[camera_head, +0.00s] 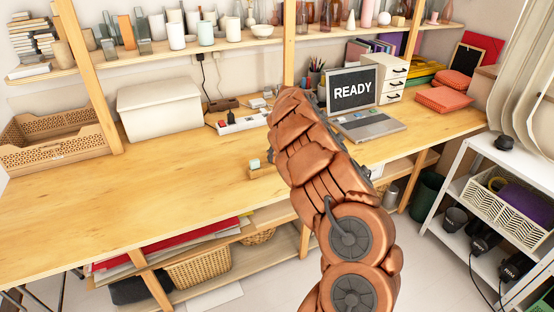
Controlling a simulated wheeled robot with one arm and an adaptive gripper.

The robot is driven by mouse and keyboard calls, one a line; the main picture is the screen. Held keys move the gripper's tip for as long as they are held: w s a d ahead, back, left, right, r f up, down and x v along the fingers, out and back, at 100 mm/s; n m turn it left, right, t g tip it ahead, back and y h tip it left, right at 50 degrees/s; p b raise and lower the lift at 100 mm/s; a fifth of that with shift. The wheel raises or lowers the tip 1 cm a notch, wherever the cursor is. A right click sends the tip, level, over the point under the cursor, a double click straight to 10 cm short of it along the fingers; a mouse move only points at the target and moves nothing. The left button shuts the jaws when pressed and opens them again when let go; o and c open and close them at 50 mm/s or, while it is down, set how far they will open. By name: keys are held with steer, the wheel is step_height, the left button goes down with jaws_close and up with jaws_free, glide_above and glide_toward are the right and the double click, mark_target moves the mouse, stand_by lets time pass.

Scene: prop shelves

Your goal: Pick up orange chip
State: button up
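I cannot make out an orange chip in this view. My copper-coloured arm rises through the middle of the picture and covers part of the wooden worktop (190,190). My gripper cannot be made out; the arm links hide whatever is behind them. A small greenish block (254,164) sits by a low wooden piece at the left edge of my arm. Small items lie on the worktop behind the arm, too small to tell apart.
A laptop (371,126) reading READY stands right of my arm, with a white drawer unit (390,77) behind it. Orange-red folded items (443,99) lie farther right. A white box (160,108), power strip (241,123) and wooden crate (58,148) stand left. The front-left worktop is clear.

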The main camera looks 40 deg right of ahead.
steer(key=shift+c, duration=0.6)
